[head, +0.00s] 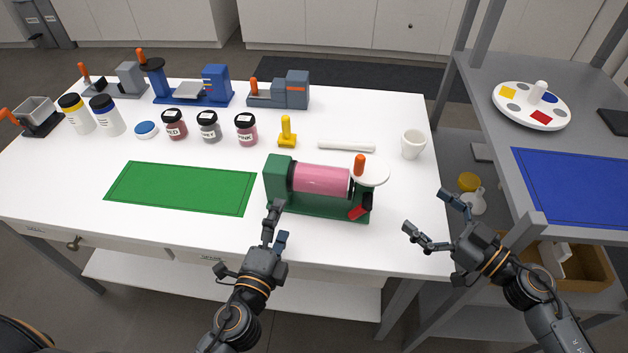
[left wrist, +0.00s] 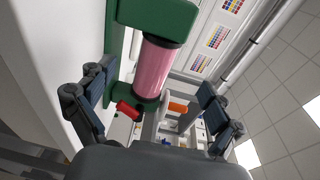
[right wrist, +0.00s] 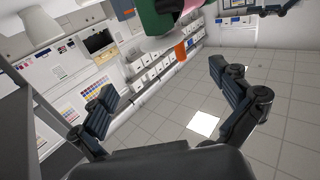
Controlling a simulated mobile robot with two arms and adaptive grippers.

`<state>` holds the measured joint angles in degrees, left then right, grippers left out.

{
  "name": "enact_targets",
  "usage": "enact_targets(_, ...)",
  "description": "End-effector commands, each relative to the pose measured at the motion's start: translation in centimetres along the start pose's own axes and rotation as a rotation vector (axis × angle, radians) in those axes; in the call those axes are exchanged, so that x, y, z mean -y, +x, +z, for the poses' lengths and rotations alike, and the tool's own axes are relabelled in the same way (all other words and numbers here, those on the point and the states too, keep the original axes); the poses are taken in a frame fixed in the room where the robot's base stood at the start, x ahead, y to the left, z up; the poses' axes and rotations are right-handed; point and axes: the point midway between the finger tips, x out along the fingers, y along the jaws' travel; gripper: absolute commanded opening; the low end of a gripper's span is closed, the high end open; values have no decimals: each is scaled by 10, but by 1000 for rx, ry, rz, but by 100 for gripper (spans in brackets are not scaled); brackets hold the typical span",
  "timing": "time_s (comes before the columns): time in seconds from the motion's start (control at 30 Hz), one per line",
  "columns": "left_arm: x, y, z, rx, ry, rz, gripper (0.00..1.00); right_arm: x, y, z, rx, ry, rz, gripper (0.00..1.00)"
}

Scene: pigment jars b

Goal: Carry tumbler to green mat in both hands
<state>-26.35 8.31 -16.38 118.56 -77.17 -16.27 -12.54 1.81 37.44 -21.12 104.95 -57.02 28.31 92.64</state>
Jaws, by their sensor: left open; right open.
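The tumbler (head: 322,181) is a pink drum held in a green frame with a white disc and an orange knob at its right end. It stands on the white table, right of the green mat (head: 181,188), which lies flat and bare. My left gripper (head: 276,224) is open at the tumbler's front left, and the pink drum (left wrist: 156,68) shows between its fingers in the left wrist view. The tumbler's green end (right wrist: 156,14) shows at the top of the right wrist view.
Several jars, including a pink one (head: 246,129), stand behind the mat. A yellow stamp-like tool (head: 287,132), a white rod (head: 346,147) and a white cup (head: 413,144) are behind the tumbler. A grey shelf (head: 480,75) with a blue mat (head: 580,185) stands at right.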

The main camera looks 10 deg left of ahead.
Motion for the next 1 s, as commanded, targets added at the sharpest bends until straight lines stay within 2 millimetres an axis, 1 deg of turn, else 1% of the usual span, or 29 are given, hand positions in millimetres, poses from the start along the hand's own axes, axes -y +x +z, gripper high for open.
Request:
enact_targets(0.23, 0, 2, 0, -1, -1, 0, 92, 0, 2, 0, -1, 0, 1, 100)
enact_targets(0.37, 0, 14, 0, -3, -1, -2, 92, 0, 14, -1, -3, 1, 0, 100)
enact_targets(0.47, 1, 30, 0, -1, 1, -3, 92, 0, 29, -2, -4, -1, 0, 100)
enact_targets(0.8, 0, 96, 0, 0, 1, -1, 92, -1, 96, -1, -4, 0, 1, 100)
enact_targets(0.9, 0, 112, 0, 1, 0, -1, 92, 0, 112, -1, -3, 2, 1, 100)
enact_targets(1.0, 0, 125, 0, 1, 0, 0, 92, -1, 125, 0, -3, 1, 2, 100)
